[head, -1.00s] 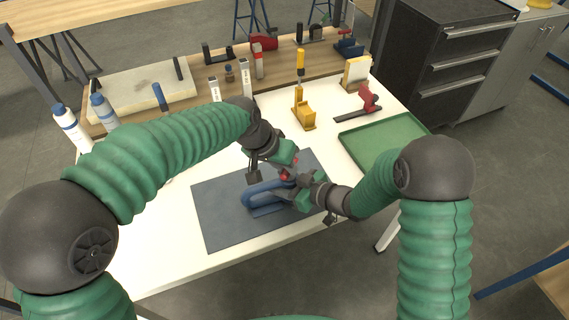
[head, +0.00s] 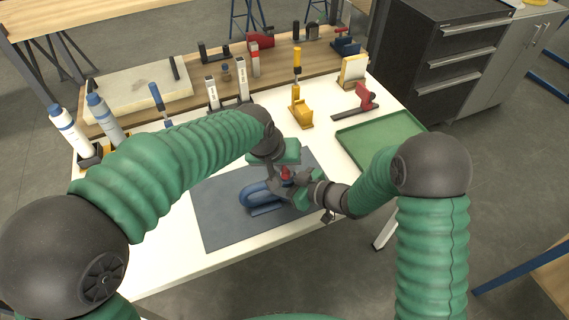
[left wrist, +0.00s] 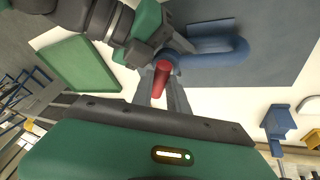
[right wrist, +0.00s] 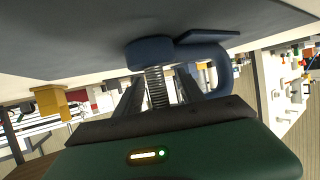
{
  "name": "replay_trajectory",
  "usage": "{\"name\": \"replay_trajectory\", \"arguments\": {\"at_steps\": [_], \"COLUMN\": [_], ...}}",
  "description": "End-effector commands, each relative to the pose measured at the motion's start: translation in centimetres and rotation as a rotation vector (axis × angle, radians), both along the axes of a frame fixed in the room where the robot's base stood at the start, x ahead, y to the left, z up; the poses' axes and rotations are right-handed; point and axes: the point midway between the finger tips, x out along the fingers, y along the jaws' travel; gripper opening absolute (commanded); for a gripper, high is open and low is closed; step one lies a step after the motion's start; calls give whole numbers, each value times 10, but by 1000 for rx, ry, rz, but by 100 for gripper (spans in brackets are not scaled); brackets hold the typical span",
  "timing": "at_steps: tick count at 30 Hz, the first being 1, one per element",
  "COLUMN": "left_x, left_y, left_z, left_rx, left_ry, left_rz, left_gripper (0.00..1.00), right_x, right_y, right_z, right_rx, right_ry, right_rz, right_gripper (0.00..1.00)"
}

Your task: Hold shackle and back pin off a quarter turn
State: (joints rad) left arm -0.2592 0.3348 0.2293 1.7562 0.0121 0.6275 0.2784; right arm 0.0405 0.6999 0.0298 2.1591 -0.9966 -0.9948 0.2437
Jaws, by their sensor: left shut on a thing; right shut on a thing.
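The blue bow shackle (head: 255,195) lies at the grey mat, its bow to the left in the head view. Its red pin head (head: 286,173) points up; it also shows in the left wrist view (left wrist: 162,76). My left gripper (head: 284,170) is above the pin and shut on the red head, between its two dark fingers.
The grey mat (head: 225,225) lies on the white table. A green tray (head: 382,140) is at the right; a yellow holder (head: 300,113) and a red clamp (head: 364,100) stand behind. White bottles (head: 72,130) stand at the left. The mat's front is clear.

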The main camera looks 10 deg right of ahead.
Motion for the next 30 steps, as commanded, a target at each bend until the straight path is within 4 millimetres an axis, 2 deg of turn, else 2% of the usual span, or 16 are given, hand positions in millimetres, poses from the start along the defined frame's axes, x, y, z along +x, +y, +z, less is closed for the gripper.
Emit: {"name": "replay_trajectory", "arguments": {"at_steps": [2, 3, 7, 15, 19, 30], "left_x": [2, 2, 1, 1, -2, -31], "left_y": [4, 4, 3, 1, 4, 27], "left_z": [-2, -2, -1, -1, 9, 89], "left_rx": [3, 3, 3, 2, 1, 0], "left_ry": [-1, -1, 0, 1, -1, -4], "left_rz": [6, 5, 3, 1, 3, 3], "left_gripper": [0, 25, 41, 41, 41, 41], "right_x": [-2, -2, -2, -1, 0, 0], "right_y": [2, 2, 2, 1, 0, 0], "right_z": [0, 0, 0, 0, 0, 0], "right_rx": [1, 1, 1, 1, 1, 1], "right_ry": [0, -1, 0, 0, 0, 1], "right_rz": [7, 8, 5, 2, 1, 0], "right_gripper": [0, 0, 0, 0, 0, 0]}}
